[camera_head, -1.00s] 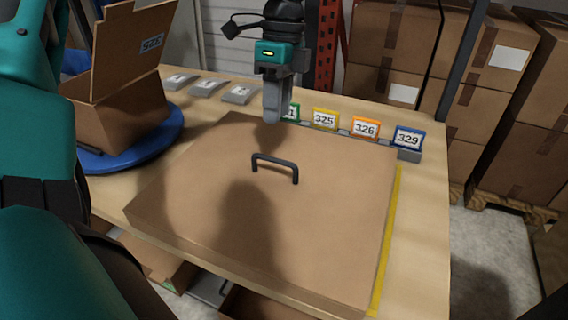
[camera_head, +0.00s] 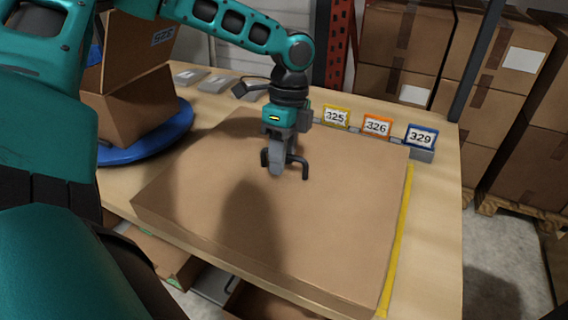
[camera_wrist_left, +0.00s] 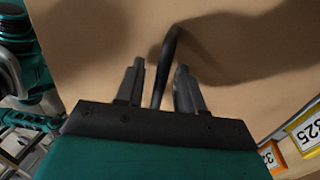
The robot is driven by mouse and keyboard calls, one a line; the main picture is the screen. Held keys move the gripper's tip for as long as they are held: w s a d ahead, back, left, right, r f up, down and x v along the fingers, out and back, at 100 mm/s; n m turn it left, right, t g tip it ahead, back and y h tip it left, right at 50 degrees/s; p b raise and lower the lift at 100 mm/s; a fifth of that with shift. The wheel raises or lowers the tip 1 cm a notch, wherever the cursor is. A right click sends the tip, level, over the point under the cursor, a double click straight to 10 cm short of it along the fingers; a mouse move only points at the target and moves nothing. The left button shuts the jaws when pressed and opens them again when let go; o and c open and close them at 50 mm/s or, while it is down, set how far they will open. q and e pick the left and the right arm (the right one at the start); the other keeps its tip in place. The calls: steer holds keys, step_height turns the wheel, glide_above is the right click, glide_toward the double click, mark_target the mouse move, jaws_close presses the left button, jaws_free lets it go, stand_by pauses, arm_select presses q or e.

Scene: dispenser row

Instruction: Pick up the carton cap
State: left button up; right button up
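The carton cap (camera_head: 335,225) is a wide, flat brown lid lying on the wooden table, with a black bar handle (camera_head: 304,169) on top. My left gripper (camera_head: 276,170) is down at the handle and hides part of it in the head view. In the left wrist view the handle (camera_wrist_left: 168,58) runs between the two fingers of my left gripper (camera_wrist_left: 160,85), with a gap on each side, so the gripper is open around it. My right gripper is not in view.
An open carton (camera_head: 130,100) stands on a blue round base (camera_head: 170,135) at the left. Numbered tags, yellow (camera_head: 336,116), orange (camera_head: 376,126) and blue (camera_head: 421,138), line the back edge. A yellow strip (camera_head: 397,250) runs along the cap's right side.

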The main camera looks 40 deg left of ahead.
arm_select(q)
jaws_close()
stand_by(1.4)
